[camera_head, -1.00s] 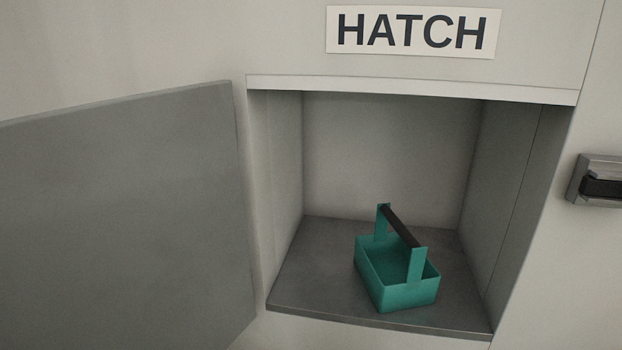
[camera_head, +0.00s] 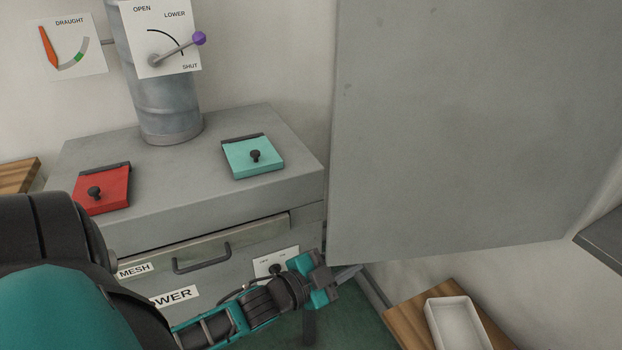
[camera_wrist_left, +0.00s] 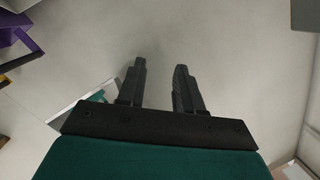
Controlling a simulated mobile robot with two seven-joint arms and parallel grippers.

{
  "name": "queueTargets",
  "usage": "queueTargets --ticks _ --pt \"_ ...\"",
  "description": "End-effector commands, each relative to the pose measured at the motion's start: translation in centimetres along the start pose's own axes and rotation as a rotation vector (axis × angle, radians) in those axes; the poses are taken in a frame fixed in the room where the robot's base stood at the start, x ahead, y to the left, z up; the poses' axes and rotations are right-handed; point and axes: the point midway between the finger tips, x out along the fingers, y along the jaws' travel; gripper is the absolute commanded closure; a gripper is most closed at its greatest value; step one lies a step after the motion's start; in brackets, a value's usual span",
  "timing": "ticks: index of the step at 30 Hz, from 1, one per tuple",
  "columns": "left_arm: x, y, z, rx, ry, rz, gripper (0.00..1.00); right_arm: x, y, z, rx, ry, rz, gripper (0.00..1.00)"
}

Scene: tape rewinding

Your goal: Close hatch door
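The hatch door (camera_head: 470,120) is a large grey panel filling the right half of the head view. It stands swung open, out to the left of the hatch opening. The dark floor edge of the hatch (camera_head: 602,243) just shows at the far right; the rest of the opening is out of view. My left gripper (camera_head: 347,272) is by the door's lower left corner; I cannot tell whether it touches. In the left wrist view my left gripper (camera_wrist_left: 160,68) has its two fingers apart with nothing between them. My right gripper is not in view.
A grey cabinet (camera_head: 290,120) with a red lid (camera_head: 103,190), a teal lid (camera_head: 253,157) and a drawer stands left of the door. A metal pipe (camera_head: 165,105) with a purple-knobbed lever rises behind. A wooden surface (camera_head: 405,318) with a white tray (camera_head: 457,325) is below the door.

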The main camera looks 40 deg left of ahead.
Motion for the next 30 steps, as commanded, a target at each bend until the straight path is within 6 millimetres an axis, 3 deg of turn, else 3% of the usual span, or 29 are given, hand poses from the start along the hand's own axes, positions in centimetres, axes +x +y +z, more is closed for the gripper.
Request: queueTargets --ticks 1,5,9,12,18,21,25,30 --pt "1.8 -2.4 0.7 0.176 0.120 -0.055 0.65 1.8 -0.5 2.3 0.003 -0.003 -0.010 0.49" --pt "3.4 -9.2 -1.8 0.615 0.406 -0.196 0.65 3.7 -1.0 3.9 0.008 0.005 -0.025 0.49" --pt "2.6 -14.5 -5.2 1.082 0.686 -0.341 0.65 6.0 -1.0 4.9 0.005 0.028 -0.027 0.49" --pt "0.8 -17.1 -7.1 1.394 0.864 -0.432 0.65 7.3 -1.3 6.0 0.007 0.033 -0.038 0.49" --pt "-3.9 -20.1 -9.0 1.920 1.153 -0.554 0.65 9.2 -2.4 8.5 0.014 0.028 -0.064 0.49" --pt "-5.8 -21.0 -9.4 2.083 1.245 -0.580 0.65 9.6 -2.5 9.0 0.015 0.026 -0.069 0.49" --pt "-7.0 -21.4 -9.7 2.179 1.306 -0.591 0.65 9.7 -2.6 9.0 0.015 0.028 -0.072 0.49" --pt "-6.7 -20.7 -10.7 2.193 1.319 -0.593 0.65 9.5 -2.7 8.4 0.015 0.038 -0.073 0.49"
